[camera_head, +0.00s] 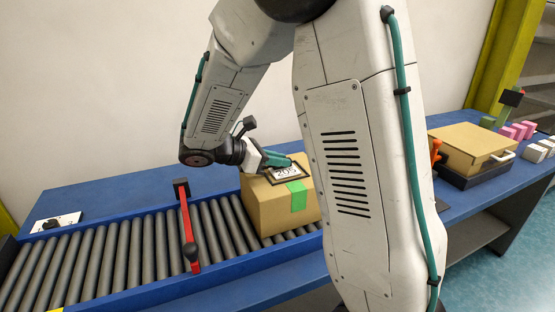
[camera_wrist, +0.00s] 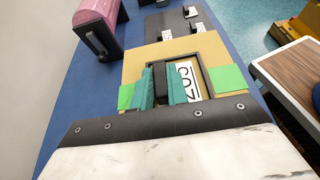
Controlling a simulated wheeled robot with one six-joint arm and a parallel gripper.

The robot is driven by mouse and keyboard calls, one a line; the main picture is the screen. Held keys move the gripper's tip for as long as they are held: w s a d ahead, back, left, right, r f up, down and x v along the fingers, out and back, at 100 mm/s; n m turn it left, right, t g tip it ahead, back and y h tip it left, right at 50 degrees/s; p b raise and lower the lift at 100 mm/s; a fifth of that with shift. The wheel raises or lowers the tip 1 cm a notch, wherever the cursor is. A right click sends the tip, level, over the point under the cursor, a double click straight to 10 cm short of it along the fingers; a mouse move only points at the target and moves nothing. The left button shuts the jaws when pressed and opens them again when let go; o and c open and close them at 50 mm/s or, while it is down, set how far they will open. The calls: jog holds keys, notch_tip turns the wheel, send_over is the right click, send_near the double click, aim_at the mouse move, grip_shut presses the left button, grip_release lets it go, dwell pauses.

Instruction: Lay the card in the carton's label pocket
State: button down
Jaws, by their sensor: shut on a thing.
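A brown carton (camera_head: 275,212) stands on the roller conveyor, with green tape on its side. On its top is a dark-framed label pocket (camera_head: 303,180). The white card with black characters (camera_head: 288,171) lies at the pocket; it also shows in the wrist view (camera_wrist: 187,80), inside the dark frame. My gripper (camera_head: 279,161) is low over the carton top. In the wrist view its teal fingers (camera_wrist: 162,86) are shut on a dark upright part beside the characters, seemingly the card's grip. The fingers hide part of the card, so I cannot tell whether it lies fully flat.
A red gate bar (camera_head: 187,228) with a black knob crosses the conveyor left of the carton. A second carton (camera_head: 470,142) sits on a dark base at the right, with pink blocks (camera_head: 513,131) beyond. A dark plate with white cards (camera_wrist: 172,24) shows in the wrist view.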

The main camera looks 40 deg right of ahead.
jog(key=shift+f, duration=0.15)
jog(key=c, duration=1.4)
grip_release()
